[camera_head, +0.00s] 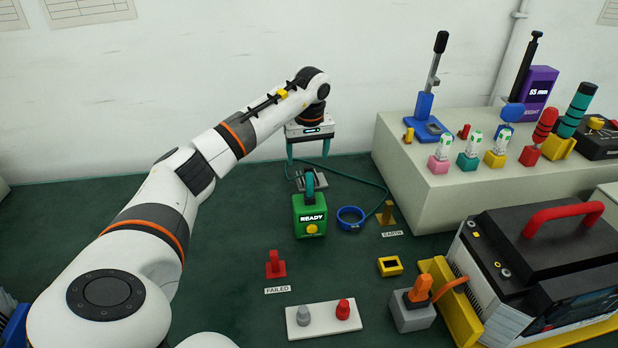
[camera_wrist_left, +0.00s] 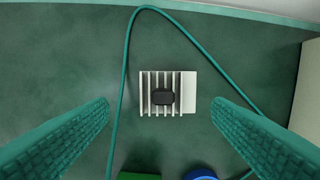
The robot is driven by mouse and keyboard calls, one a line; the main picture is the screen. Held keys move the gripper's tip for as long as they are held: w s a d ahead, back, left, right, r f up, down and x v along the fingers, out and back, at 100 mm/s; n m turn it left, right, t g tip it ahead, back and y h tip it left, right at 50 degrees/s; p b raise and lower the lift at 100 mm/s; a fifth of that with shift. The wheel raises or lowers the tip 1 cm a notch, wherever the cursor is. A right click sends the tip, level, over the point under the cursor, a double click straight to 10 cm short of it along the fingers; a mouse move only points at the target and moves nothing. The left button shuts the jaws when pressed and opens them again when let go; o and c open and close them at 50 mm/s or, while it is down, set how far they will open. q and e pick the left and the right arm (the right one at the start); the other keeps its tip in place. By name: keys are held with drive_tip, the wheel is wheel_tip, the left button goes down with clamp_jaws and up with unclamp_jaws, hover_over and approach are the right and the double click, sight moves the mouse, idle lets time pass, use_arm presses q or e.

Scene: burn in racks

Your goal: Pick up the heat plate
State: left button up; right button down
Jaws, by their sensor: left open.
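The heat plate appears to be the silver finned plate (camera_wrist_left: 188,92) with a black block on it, lying flat on the green mat in the left wrist view. In the head view the plate (camera_head: 299,184) shows only in part, behind the teal top of a green box. My left gripper (camera_head: 308,158) is open, pointing down above the plate. In the left wrist view the plate lies between and beyond the two teal fingers (camera_wrist_left: 160,110), with gaps on both sides. The fingers do not touch it. My right gripper is not in view.
A teal cable (camera_wrist_left: 125,70) loops around the plate. The green box (camera_head: 310,215) marked READY and a blue ring (camera_head: 350,217) stand just in front of it. A raised pale bench (camera_head: 425,195) with several tools is at the right. Left of the plate the mat is clear.

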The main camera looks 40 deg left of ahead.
sight(308, 167)
use_arm(q)
drive_tip(key=shift+w+a+f, duration=0.15)
drive_tip(key=shift+f, duration=0.65)
wheel_tip(308, 167, down, 4)
drive_tip(key=shift+w+a+f, duration=0.1)
drive_tip(key=shift+f, duration=0.1)
drive_tip(key=shift+a+f, duration=0.1)
drive_tip(key=shift+f, duration=0.2)
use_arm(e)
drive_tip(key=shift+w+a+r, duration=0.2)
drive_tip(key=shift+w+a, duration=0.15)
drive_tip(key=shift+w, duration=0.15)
use_arm(q)
drive_tip(key=shift+c, duration=0.4)
